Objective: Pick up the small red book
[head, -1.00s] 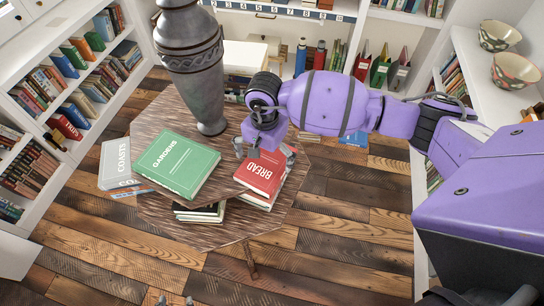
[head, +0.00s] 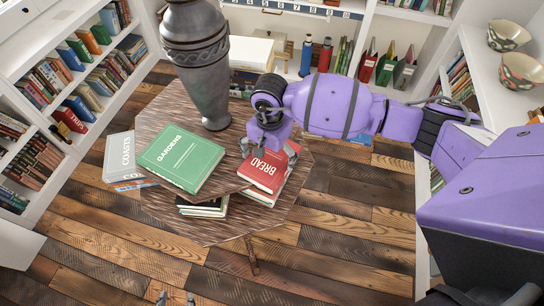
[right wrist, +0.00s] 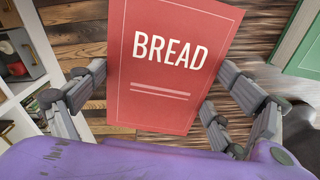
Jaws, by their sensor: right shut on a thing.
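The small red book (head: 264,170), titled BREAD, is at the right side of the wooden table, over other books. My right gripper (head: 269,148) reaches down from above and is shut on it, with a finger at either side edge. In the right wrist view the red book (right wrist: 168,85) fills the middle between the fingers. I cannot tell whether it is clear of the books below. My left gripper (head: 176,299) shows only its fingertips at the bottom edge, apart and empty.
A grey COASTS book (head: 120,152) lies at the left. Bookshelves line the left and back. Two bowls stand at the right.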

